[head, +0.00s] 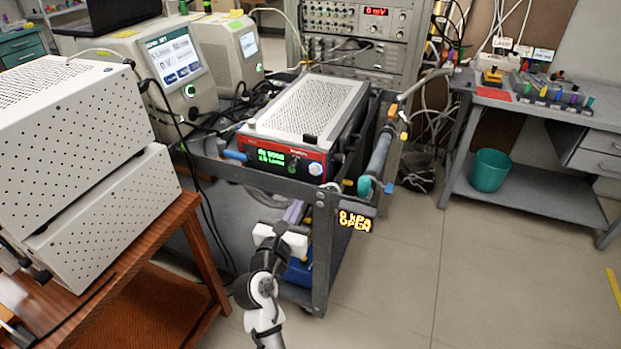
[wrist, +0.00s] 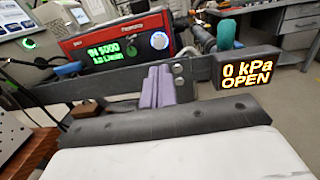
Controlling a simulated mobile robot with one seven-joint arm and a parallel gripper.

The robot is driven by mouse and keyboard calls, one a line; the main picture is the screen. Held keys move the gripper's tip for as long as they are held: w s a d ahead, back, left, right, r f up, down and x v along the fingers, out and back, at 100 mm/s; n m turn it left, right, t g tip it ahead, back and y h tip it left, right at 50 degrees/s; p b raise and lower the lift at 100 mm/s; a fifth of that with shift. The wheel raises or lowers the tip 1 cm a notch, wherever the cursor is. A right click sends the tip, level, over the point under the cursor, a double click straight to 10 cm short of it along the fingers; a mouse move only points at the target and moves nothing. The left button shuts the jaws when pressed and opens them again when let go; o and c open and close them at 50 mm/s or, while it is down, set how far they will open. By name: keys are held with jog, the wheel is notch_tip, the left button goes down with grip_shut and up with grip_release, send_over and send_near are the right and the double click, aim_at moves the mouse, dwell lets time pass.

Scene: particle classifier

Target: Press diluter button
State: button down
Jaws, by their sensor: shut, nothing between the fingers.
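The diluter appears to be the box with a red front (head: 283,158) on the grey cart's top; its front also shows in the wrist view (wrist: 90,42). Its green-lit display (wrist: 113,54) is left of a round pale button with a bluish rim (wrist: 160,40), which also shows in the head view (head: 316,169). My gripper (head: 294,211) is below the cart's top edge, lower than the button and apart from it. Its purple fingers (wrist: 158,86) are shut and empty, pointing toward the cart front.
The cart's dark front rail (wrist: 105,85) lies between my fingers and the red front in the wrist view. A black sign reading "0 kPa OPEN" (wrist: 249,74) is at right. A wooden table with white perforated boxes (head: 80,130) stands left. Floor right is clear.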

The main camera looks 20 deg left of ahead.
aim_at(315, 172)
jog(key=w+p, duration=0.2)
jog(key=w, duration=0.9)
jog(key=shift+a+r, duration=0.1)
jog(key=shift+r, duration=0.05)
